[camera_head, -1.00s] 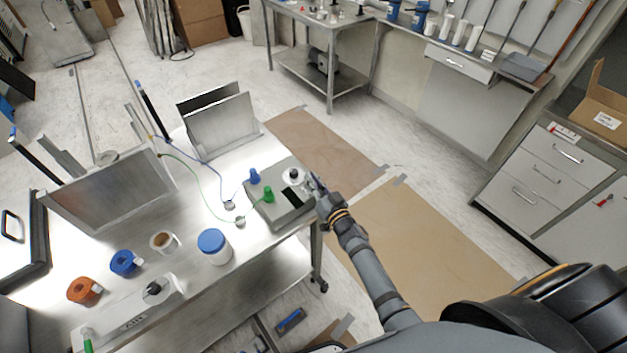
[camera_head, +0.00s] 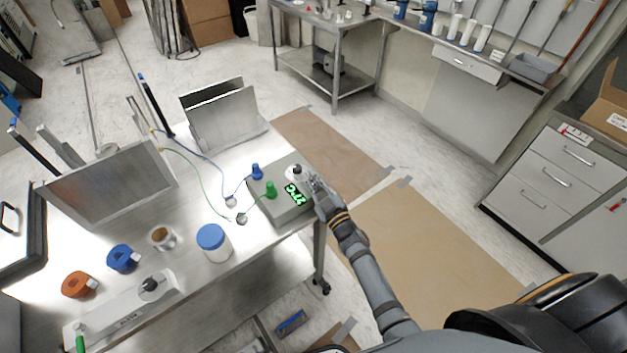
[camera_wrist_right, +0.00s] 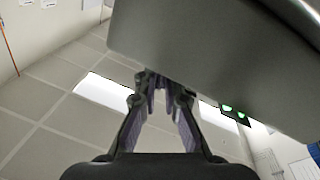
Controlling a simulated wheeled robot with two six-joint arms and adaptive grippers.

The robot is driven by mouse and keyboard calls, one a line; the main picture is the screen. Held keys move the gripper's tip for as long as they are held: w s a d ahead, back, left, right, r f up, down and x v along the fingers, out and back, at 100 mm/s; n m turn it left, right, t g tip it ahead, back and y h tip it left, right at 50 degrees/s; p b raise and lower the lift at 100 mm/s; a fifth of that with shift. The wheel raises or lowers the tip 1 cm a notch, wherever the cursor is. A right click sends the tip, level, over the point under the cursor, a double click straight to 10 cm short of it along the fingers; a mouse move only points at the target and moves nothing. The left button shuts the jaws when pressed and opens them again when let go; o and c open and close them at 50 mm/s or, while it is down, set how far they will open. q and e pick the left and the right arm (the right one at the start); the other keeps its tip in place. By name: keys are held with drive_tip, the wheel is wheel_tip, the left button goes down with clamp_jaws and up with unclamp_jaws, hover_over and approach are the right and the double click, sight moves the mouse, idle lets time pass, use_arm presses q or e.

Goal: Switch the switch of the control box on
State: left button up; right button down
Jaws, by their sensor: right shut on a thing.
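The grey control box (camera_head: 285,211) stands at the right end of the metal table in the head view, with a blue and a green connector on its left side. Its display (camera_head: 294,194) is lit with green characters. A round knob (camera_head: 296,171) with a black top sits at its far right part. My right gripper (camera_head: 313,184) is at the box's right edge, shut on a part of it that I take for the switch; the fingers hide it. In the right wrist view the box (camera_wrist_right: 205,60) covers the top and the gripper fingers (camera_wrist_right: 160,82) meet at its lower edge. My left gripper is not in view.
The table (camera_head: 195,275) also holds a white jar with a blue lid (camera_head: 213,243), blue tape (camera_head: 123,258), orange tape (camera_head: 79,284) and metal plates (camera_head: 112,182). Open floor with brown sheets (camera_head: 415,255) lies right of the table.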

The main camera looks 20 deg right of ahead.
drive_tip(key=shift+s+a+f+n, duration=0.1)
drive_tip(key=shift+a+f+n, duration=0.05)
drive_tip(key=shift+n, duration=0.45)
drive_tip(key=c, duration=1.5)
unclamp_jaws()
drive_tip(key=shift+n, duration=0.3)
wheel_tip(320, 180, up, 10)
drive_tip(key=shift+f, duration=0.2)
drive_tip(key=shift+r, duration=0.25)
